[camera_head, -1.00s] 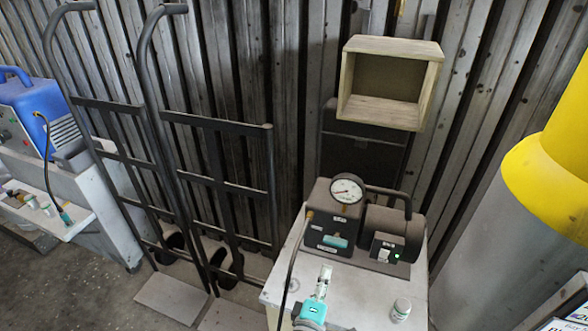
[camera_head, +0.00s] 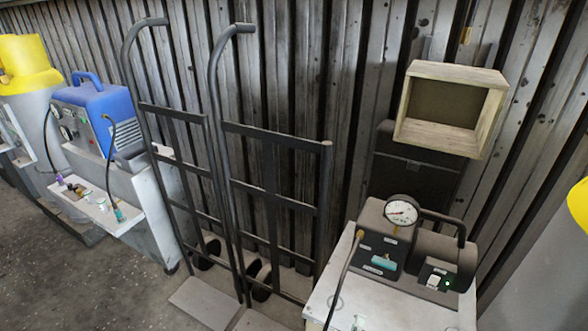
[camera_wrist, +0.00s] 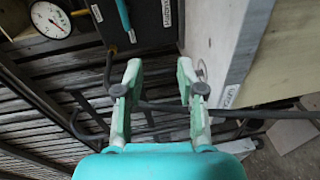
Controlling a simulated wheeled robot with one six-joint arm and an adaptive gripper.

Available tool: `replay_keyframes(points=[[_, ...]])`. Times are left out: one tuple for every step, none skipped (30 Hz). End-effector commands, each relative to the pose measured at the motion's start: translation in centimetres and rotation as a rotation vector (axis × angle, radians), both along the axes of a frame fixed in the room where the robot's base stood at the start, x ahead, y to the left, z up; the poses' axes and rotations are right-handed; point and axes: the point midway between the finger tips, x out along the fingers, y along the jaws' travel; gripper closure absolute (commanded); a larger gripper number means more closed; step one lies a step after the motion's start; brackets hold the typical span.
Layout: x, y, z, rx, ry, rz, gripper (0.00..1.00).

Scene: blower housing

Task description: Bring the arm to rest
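My gripper (camera_wrist: 158,75) shows in the wrist view with its two pale green fingers apart and no object between the tips. Its teal body fills the bottom of that view. In the head view the gripper is not clearly seen; a small pale bit shows at the bottom edge, too little to tell. A black pump unit (camera_head: 418,262) with a round dial gauge (camera_head: 402,211) stands on a white cabinet (camera_head: 440,318). The gauge also shows at the upper left of the wrist view (camera_wrist: 50,20), beside the black unit (camera_wrist: 152,18).
A dark hose (camera_head: 343,275) hangs at the pump's left. Black hand trucks (camera_head: 275,180) lean by the corrugated wall. A wooden box (camera_head: 450,145) is above the pump. A blue machine (camera_head: 90,115) and a yellow-topped column (camera_head: 25,65) stand left. Open floor (camera_head: 95,270) lies at lower left.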

Motion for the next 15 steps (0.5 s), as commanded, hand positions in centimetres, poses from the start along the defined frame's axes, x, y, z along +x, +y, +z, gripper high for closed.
replay_keyframes(points=[[-0.9,-0.4,-0.8,0.019,0.015,0.011,0.61],[-1.3,-0.5,-1.2,0.033,0.020,0.019,0.61],[-2.0,-0.8,-1.8,0.054,0.032,0.030,0.61],[-2.5,-0.9,-2.2,0.070,0.039,0.039,0.61],[-3.2,-1.1,-2.7,0.090,0.048,0.048,0.61],[-4.1,-1.3,-3.3,0.119,0.060,0.063,0.61],[-4.9,-1.5,-3.8,0.144,0.069,0.072,0.61],[-5.8,-1.6,-4.3,0.171,0.078,0.083,0.61],[-7.1,-1.8,-5.0,0.212,0.092,0.099,0.61],[-8.1,-2.0,-5.4,0.244,0.101,0.110,0.61],[-9.2,-2.1,-5.9,0.278,0.110,0.119,0.61],[-10.6,-2.2,-6.3,0.325,0.119,0.133,0.61],[-11.6,-2.3,-6.6,0.360,0.126,0.140,0.61],[-12.7,-2.4,-6.8,0.395,0.131,0.148,0.61],[-14.1,-2.4,-7.0,0.442,0.137,0.158,0.61]])
